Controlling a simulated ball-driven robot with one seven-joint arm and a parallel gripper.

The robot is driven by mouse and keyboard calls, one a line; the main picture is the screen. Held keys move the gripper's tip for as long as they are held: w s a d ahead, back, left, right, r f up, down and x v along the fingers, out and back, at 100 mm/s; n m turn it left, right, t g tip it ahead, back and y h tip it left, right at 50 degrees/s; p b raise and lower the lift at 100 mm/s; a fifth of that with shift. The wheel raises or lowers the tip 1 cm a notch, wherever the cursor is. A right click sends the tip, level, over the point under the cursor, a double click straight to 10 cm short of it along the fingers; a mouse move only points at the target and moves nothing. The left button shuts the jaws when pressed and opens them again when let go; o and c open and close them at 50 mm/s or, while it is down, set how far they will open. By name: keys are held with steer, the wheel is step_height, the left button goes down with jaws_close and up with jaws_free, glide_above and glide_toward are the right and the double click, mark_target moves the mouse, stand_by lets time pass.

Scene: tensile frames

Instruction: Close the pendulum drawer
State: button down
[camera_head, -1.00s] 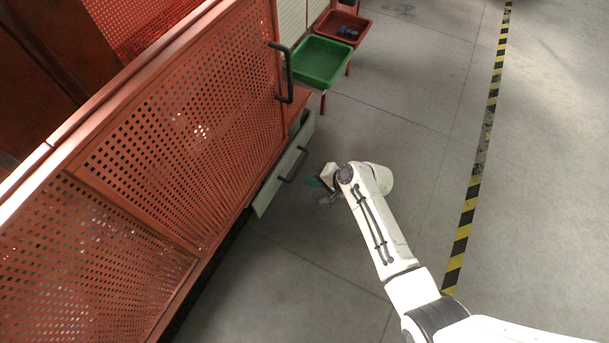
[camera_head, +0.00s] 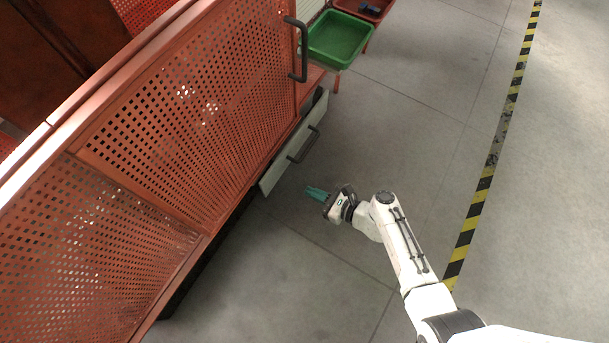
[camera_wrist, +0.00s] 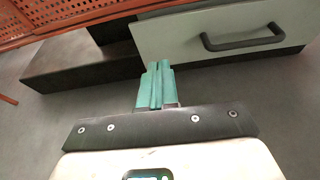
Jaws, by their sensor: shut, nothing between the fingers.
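The drawer (camera_head: 279,172) is low in the red cabinet and has a pale grey-green front with a dark bar handle (camera_head: 303,146). In the wrist view, the drawer front (camera_wrist: 180,42) fills the upper right, with its handle (camera_wrist: 243,40) right of the fingers. The front stands out from the dark cabinet base, so the drawer looks partly open; how far is hard to tell. My gripper (camera_head: 309,190) has teal fingers, pressed together and empty. It points at the lower left part of the front; in the wrist view my gripper (camera_wrist: 158,70) overlaps the front's lower edge, and contact cannot be told.
The red perforated cabinet (camera_head: 190,120) runs along the left, with a taller vertical handle (camera_head: 299,50) above the drawer. A green tray (camera_head: 338,38) stands beyond it. The grey floor (camera_head: 420,130) is clear up to a yellow-black stripe (camera_head: 487,170).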

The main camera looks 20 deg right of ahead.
steer(key=b, duration=0.4)
glide_toward(271, 173)
steer(key=x, duration=0.2)
steer(key=f+x, duration=0.1)
steer(key=x, duration=0.2)
steer(key=shift+d, duration=0.15)
steer(key=shift+w+a, duration=0.5)
steer(key=shift+w, duration=0.15)
